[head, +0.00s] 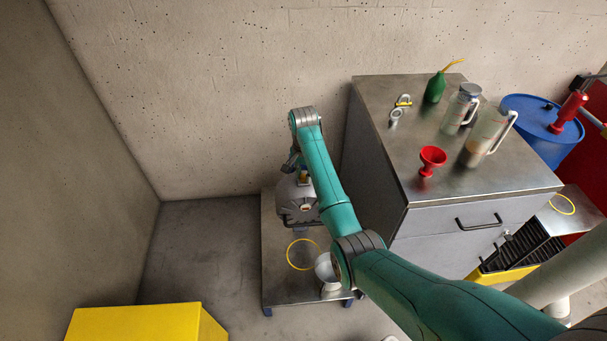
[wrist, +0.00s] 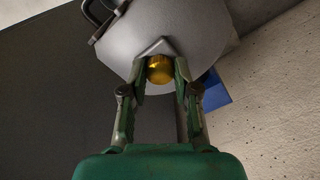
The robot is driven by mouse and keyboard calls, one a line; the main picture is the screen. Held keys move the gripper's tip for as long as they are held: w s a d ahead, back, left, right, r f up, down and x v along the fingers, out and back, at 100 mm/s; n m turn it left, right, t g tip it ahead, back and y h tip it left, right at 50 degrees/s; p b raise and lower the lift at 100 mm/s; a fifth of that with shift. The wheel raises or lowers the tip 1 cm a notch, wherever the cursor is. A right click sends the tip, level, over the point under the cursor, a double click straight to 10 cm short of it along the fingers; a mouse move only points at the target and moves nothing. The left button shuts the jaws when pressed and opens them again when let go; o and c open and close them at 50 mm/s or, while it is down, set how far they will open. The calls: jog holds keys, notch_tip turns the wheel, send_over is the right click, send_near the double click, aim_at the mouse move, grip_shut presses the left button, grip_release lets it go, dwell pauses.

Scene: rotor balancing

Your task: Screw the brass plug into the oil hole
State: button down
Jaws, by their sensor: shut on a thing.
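The brass plug (wrist: 160,69) is between the fingertips of my gripper (wrist: 161,77) in the wrist view, and the fingers are shut on it. It is at a raised grey boss on the grey rounded housing (wrist: 205,28). The oil hole is hidden behind the plug and fingers, so I cannot tell how deep the plug sits.
A yellow ring (head: 291,262) and a pale metal cup (head: 326,273) are on the platform. The cabinet (head: 390,110) at right bears a red funnel (head: 432,157), jugs (head: 483,138) and a green bottle (head: 434,88). A yellow box (head: 135,325) stands front left. The concrete wall is close behind.

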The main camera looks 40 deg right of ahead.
aim_at(304, 177)
jog(key=m, duration=0.4)
jog(key=shift+m, duration=0.3)
jog(key=m, duration=0.4)
jog(key=shift+f, duration=0.1)
jog(key=c, duration=0.8)
grip_release()
jog(key=shift+m, duration=0.5)
jog(key=shift+c, duration=0.7)
jog(key=shift+r, duration=3.05)
